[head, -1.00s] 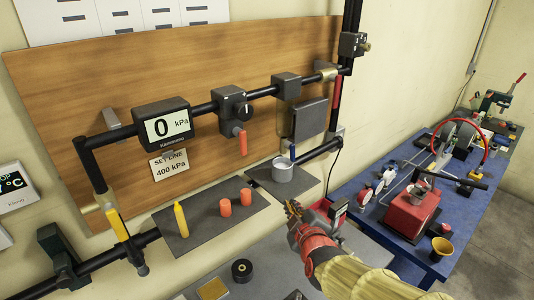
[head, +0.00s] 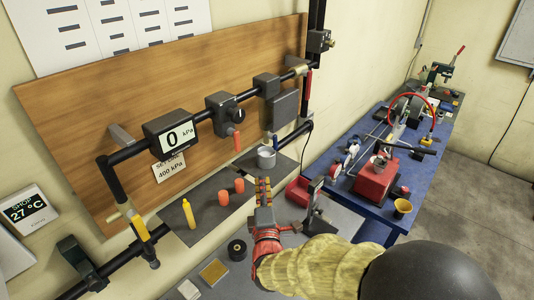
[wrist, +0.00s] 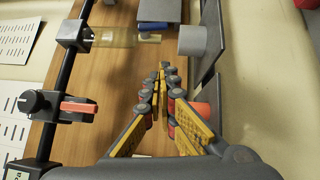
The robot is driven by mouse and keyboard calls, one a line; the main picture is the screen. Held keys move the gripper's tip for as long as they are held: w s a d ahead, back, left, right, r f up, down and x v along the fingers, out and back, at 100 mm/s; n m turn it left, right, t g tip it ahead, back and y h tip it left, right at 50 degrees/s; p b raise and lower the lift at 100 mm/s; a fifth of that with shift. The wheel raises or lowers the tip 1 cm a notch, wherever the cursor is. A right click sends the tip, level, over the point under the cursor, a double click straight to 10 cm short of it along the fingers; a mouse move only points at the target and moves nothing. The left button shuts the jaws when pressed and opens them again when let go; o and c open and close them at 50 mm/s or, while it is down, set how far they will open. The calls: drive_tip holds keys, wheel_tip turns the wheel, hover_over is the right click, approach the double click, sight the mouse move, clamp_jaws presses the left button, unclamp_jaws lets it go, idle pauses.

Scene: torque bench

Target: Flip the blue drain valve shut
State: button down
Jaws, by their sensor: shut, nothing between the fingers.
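The blue drain valve handle (head: 275,139) is a small lever at the lower right of the wooden panel, just above a grey cup (head: 266,158). In the head view it points down toward the cup. A blue piece, likely the same handle, shows at the top of the wrist view (wrist: 153,27), with the cup (wrist: 195,41) to its right. My gripper (head: 263,182) is in front of the cup and apart from the handle. Its yellow-padded fingers meet at the tips in the wrist view (wrist: 163,68). It is empty.
The gauge (head: 171,138) reads 0 kPa. An orange-red valve handle (head: 237,141) hangs from the pipe. Orange-red cylinders (head: 239,185) and a yellow marker-like piece (head: 189,213) stand on a dark mat left of my gripper. A red box (head: 299,191) is to the right.

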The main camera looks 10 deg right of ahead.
drive_tip(key=w+d+p, duration=0.1)
drive_tip(key=w, duration=0.2)
drive_tip(key=w+d+p, duration=0.1)
drive_tip(key=w, duration=0.3)
drive_tip(key=w+d+r+p, duration=0.1)
drive_tip(key=w, duration=0.3)
drive_tip(key=shift+w+d+r, duration=0.1)
drive_tip(key=shift+w+d, duration=0.15)
drive_tip(key=shift+d, duration=0.15)
drive_tip(key=shift+w+d+r+p, duration=0.1)
drive_tip(key=shift+w+d+p, duration=0.05)
drive_tip(key=shift+d+p, duration=0.2)
drive_tip(key=shift+w+d, duration=0.1)
drive_tip(key=shift+w, duration=0.15)
drive_tip(key=shift+f+b, duration=0.2)
drive_tip(key=shift+b, duration=0.1)
drive_tip(key=shift+d+f+b, duration=0.1)
drive_tip(key=shift+b, duration=0.3)
